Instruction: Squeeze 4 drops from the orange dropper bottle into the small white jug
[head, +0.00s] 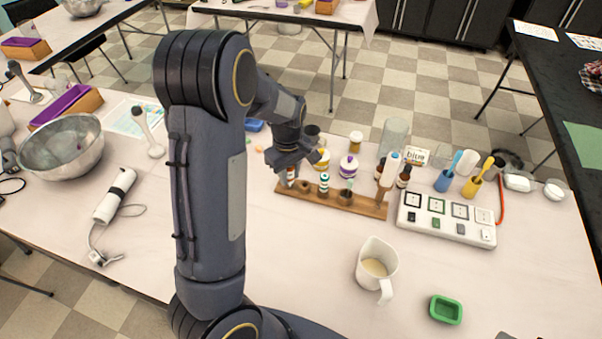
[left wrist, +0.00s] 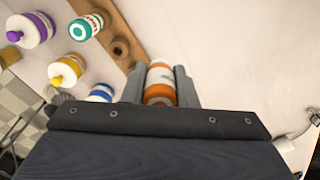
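The orange dropper bottle (head: 291,174) is at the left end of the wooden rack (head: 340,199). In the left wrist view the bottle (left wrist: 161,82), white with an orange band, sits between my left fingers. My left gripper (head: 290,160) reaches down over that end of the rack; its fingers (left wrist: 160,88) press close on both sides of the bottle. The bottle's lower part is partly hidden, and I see no clear lift from the rack. The small white jug (head: 364,258) stands upright in front of the rack, with pale liquid inside. My right gripper is not seen.
Other dropper bottles stand in and behind the rack, including a teal-and-white one (head: 323,187) and a purple-and-white one (head: 349,167). A white panel (head: 450,232) lies to the right. A green tray (head: 446,310) lies near the front. The table between is clear.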

